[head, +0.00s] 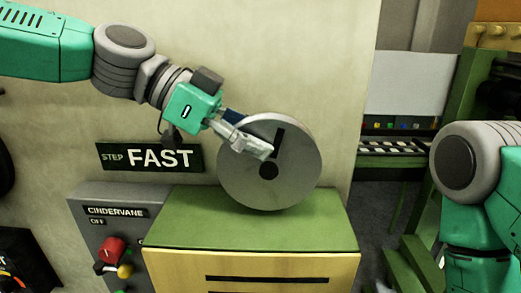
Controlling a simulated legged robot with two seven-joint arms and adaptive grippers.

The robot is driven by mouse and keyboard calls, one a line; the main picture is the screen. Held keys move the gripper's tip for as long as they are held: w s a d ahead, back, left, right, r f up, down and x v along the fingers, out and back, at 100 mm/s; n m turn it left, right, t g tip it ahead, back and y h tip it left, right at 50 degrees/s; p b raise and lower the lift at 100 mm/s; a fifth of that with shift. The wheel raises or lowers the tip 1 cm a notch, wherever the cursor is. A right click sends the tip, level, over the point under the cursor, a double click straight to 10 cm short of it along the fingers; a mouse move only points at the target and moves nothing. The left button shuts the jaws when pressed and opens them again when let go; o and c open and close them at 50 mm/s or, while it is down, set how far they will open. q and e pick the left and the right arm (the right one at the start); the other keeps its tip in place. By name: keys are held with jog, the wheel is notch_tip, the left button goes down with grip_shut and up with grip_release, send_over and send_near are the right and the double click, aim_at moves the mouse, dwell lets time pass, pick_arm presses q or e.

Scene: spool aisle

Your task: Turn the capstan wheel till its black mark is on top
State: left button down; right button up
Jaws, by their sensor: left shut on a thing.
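The capstan wheel (295,180) is a grey disc with a dark hub, standing upright above a green-topped cabinet. Its black mark (279,142) is a bar above the hub, leaning a little right of straight up. My left gripper (266,151) reaches in from the upper left and lies across the wheel's face, its tips just left of the mark. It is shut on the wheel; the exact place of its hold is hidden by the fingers. My right arm shows at the right edge, but its gripper is out of view.
The cabinet (250,272) has a green top and a yellow front. A grey control box (122,228) with red and yellow knobs stands left of it. A STEP FAST sign (150,157) is on the wall. A bench with a keyboard-like panel is at the back right.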

pick_arm(q)
jog(key=shift+w+r, duration=0.2)
jog(key=shift+r, duration=0.1)
jog(key=c, duration=1.5)
grip_release()
jog(key=shift+o, duration=1.4)
jog(key=shift+a+f, duration=0.1)
jog(key=shift+f, duration=0.05)
notch_tip(320, 180, up, 10)
jog(key=shift+f, duration=0.1)
